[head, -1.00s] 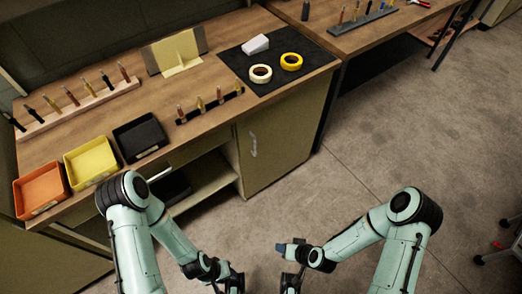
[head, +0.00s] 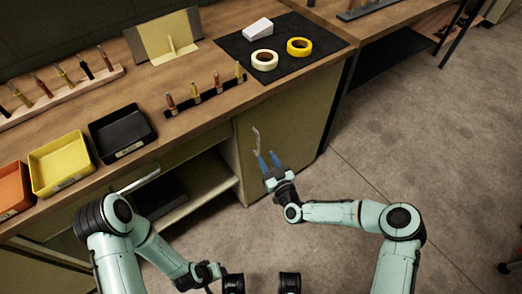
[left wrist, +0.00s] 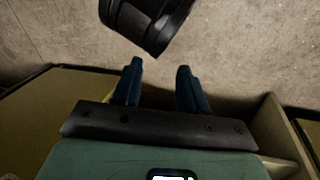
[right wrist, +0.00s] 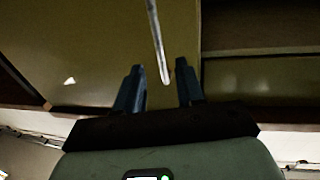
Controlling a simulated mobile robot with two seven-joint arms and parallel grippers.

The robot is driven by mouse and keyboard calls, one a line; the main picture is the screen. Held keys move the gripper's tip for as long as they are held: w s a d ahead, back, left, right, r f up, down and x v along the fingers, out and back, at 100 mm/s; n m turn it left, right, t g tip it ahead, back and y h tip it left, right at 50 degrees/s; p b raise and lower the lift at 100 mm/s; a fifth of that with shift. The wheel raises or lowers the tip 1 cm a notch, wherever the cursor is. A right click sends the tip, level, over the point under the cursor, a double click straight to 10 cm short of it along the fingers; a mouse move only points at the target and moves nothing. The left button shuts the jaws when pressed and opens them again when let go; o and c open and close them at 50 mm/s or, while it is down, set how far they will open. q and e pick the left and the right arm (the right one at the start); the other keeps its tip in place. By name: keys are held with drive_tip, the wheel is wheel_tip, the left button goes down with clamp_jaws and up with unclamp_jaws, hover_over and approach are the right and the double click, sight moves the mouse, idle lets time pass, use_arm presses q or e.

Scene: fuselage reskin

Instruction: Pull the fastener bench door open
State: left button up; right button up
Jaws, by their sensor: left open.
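The fastener bench door (head: 300,125) is the olive panel under the right part of the bench, and it looks shut. Its pale bar handle (head: 256,141) stands upright near the door's left edge. My right gripper (head: 268,158) is at the handle's lower end, with its blue fingers apart. In the right wrist view the handle (right wrist: 158,40) runs down between the open fingertips (right wrist: 158,72), with gaps on both sides; it is not gripped. My left gripper (left wrist: 159,68) is open and empty in the left wrist view, low above the floor; its fingers are not clear in the head view.
The bench top (head: 215,65) carries an orange bin (head: 12,190), a yellow bin (head: 62,163), a black bin (head: 122,131), tool racks and tape rolls on a black mat (head: 300,70). An open shelf (head: 205,190) lies left of the door.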

sight(259, 146)
drive_tip(key=b+x, duration=0.1)
drive_tip(key=x, duration=0.4)
drive_tip(key=shift+w, duration=0.15)
use_arm(q)
drive_tip(key=shift+w+a+f+t, duration=0.25)
drive_tip(key=shift+w+f, duration=0.1)
drive_tip(key=shift+w, duration=0.15)
drive_tip(key=shift+w+a+f+t, duration=0.15)
drive_tip(key=shift+w+a+f, duration=0.15)
drive_tip(key=shift+w, duration=0.15)
drive_tip(key=shift+d, duration=0.1)
use_arm(e)
clamp_jaws()
